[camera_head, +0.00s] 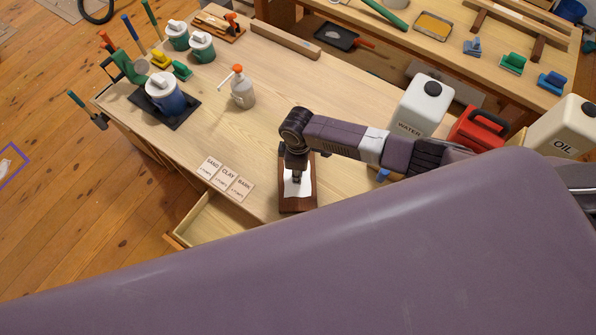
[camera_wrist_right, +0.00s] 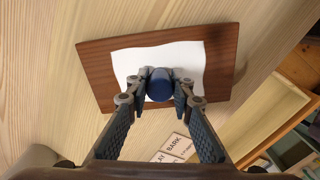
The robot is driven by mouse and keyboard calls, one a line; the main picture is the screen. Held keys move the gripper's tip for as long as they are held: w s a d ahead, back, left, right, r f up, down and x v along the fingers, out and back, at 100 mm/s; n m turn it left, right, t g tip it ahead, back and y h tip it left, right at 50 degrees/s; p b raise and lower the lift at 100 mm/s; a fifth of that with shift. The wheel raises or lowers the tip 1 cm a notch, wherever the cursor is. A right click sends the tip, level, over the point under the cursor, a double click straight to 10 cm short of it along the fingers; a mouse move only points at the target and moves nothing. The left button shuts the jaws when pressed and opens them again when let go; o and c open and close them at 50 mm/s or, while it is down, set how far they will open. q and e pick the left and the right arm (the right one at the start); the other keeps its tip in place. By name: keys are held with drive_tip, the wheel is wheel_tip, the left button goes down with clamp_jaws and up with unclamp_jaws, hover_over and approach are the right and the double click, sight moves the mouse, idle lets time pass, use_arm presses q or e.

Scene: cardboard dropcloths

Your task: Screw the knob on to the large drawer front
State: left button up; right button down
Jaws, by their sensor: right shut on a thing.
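My right gripper (camera_head: 297,178) points down over a dark brown board (camera_head: 297,207) with a white sheet (camera_head: 296,187) on it, on the light wood bench. In the right wrist view the gripper (camera_wrist_right: 159,88) is shut on a round dark blue thing (camera_wrist_right: 160,84), which looks like the knob. I cannot tell whether it touches the sheet. An open drawer (camera_head: 205,224) shows at the bench's front edge, and in the wrist view (camera_wrist_right: 262,118). Its front is partly hidden. My left gripper is not in view.
Label cards (camera_head: 227,179) lie left of the board. A spray bottle (camera_head: 242,90), a blue pot (camera_head: 164,93) and tools stand further left. A water can (camera_head: 422,105), red can (camera_head: 478,130) and oil can (camera_head: 562,127) stand right. My own purple arm covers the foreground.

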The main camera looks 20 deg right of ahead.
drive_tip(key=c, duration=1.6)
unclamp_jaws()
wheel_tip(320, 180, up, 12)
drive_tip(key=shift+s, duration=0.1)
